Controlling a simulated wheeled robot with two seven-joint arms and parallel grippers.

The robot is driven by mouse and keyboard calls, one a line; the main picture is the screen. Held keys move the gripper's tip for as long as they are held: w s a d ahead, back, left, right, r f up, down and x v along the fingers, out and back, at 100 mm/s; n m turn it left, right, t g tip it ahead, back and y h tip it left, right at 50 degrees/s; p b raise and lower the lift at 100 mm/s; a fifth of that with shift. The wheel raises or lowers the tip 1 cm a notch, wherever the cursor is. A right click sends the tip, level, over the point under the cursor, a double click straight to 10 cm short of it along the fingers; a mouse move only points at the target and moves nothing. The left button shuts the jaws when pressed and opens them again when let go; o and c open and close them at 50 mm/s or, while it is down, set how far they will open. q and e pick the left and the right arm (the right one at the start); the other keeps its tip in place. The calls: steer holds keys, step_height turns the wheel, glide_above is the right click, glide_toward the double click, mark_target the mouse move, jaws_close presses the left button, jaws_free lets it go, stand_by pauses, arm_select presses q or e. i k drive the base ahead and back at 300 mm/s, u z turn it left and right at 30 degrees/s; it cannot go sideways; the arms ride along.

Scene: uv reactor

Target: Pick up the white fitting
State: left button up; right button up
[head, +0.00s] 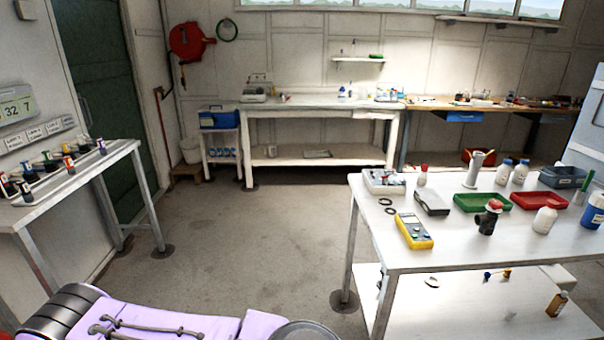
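I cannot clearly make out a white fitting at this size. Several small white items are in view. A white tray (371,191) with small parts in it sits at the far left corner of the right table; the parts are too small to tell apart. A pale blocky object (557,274) lies on that table's lower shelf, partly hidden under the top. Neither of my grippers is in view.
A bench (60,186) stands left. The floor (265,235) between is clear.

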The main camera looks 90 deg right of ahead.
mark_target(422, 180)
steer(key=z, duration=0.1)
steer(key=i, duration=0.35)
steer(key=z, duration=3.55)
